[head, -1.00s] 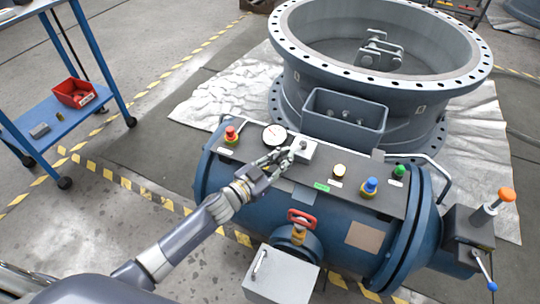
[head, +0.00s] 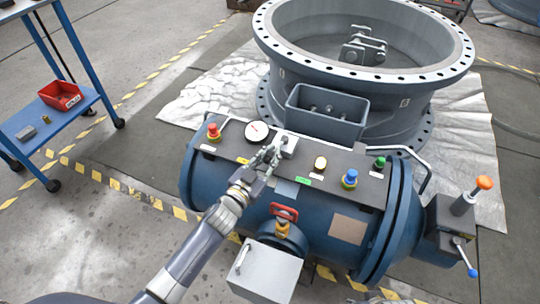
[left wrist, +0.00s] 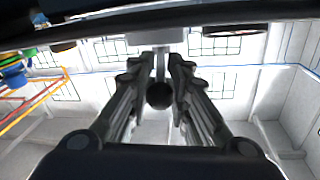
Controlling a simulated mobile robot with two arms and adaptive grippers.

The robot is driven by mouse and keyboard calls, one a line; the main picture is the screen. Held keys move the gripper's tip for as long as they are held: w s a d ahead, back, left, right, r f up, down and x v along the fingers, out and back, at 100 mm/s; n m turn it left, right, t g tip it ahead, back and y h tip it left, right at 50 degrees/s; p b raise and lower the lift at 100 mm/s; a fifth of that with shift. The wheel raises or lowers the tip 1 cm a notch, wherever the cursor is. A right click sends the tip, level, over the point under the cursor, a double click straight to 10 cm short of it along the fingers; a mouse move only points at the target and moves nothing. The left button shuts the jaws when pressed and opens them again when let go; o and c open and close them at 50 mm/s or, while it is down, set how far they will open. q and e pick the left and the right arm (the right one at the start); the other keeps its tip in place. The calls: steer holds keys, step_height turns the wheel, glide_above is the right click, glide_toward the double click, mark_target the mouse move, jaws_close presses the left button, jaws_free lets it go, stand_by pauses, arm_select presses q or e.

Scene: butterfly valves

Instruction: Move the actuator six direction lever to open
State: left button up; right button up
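The actuator (head: 235,195) is a blue horizontal cylinder with a dark top panel, in the lower middle of the head view. A small pale lever box (head: 289,143) sits on the panel, right of the round gauge. My left gripper (head: 271,153) reaches that box from the lower left. In the left wrist view the lever's dark ball knob (left wrist: 159,95) lies between the two fingers, and its short stem runs past the fingertips to the box. The fingers are close together around knob and stem. In the head view they largely hide the lever. My right gripper is not in view.
A large grey valve ring (head: 375,80) stands behind. A blue cart (head: 85,100) is at left.

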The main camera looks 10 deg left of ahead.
arm_select(q)
steer(key=shift+o, duration=0.5)
steer(key=shift+s, duration=0.1)
steer(key=shift+s+a, duration=0.2)
steer(key=shift+s, duration=0.15)
steer(key=v, duration=1.1)
steer(key=shift+c, duration=0.6)
